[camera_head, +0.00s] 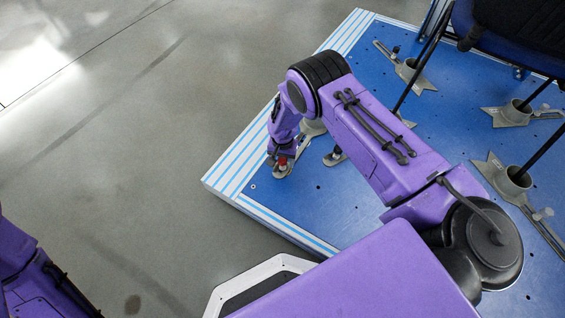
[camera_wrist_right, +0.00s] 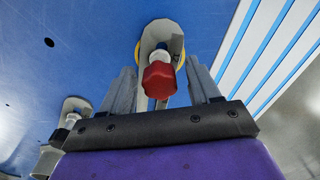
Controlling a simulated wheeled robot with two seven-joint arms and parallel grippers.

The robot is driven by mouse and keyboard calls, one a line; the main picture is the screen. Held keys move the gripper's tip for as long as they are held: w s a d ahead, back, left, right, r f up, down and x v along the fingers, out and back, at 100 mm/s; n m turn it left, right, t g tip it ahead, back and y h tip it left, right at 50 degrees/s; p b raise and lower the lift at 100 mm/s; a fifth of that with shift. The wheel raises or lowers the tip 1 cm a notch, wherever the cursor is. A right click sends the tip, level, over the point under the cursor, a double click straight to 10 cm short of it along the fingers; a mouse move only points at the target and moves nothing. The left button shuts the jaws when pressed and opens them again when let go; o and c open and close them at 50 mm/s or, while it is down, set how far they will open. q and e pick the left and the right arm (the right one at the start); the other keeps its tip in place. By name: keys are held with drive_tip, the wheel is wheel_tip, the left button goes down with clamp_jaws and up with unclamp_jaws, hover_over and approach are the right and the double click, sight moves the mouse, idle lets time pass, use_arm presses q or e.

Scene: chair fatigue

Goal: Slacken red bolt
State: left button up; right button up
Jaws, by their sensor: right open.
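The red bolt (camera_wrist_right: 159,80) has a faceted red head above a pale nut, in a grey slotted clamp (camera_wrist_right: 152,37) on the blue platform. In the head view the red bolt (camera_head: 282,161) is a small red spot near the platform's left corner. My right gripper (camera_wrist_right: 160,66) is open, with one finger on each side of the red head and a visible gap to each. In the head view the right gripper (camera_head: 277,154) points down at the bolt, its fingers small and partly hidden. My left gripper is out of view; only part of that arm shows at lower left.
The blue platform (camera_head: 305,204) has a striped white edge (camera_head: 238,161). Grey clamps (camera_head: 513,113) hold dark chair legs at right, under a dark blue seat (camera_head: 520,45). Another clamp (camera_wrist_right: 69,112) lies left in the wrist view. Grey floor is open at left.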

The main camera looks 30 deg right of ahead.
drive_tip(key=c, duration=1)
drive_tip(key=n, duration=0.3)
drive_tip(key=shift+n, duration=0.4)
drive_tip(key=shift+c, duration=0.2)
drive_tip(key=n, duration=0.4)
drive_tip(key=shift+n, duration=0.3)
drive_tip(key=n, duration=0.3)
drive_tip(key=shift+n, duration=0.4)
drive_tip(key=n, duration=0.4)
drive_tip(key=o, duration=1)
drive_tip(key=shift+o, duration=0.2)
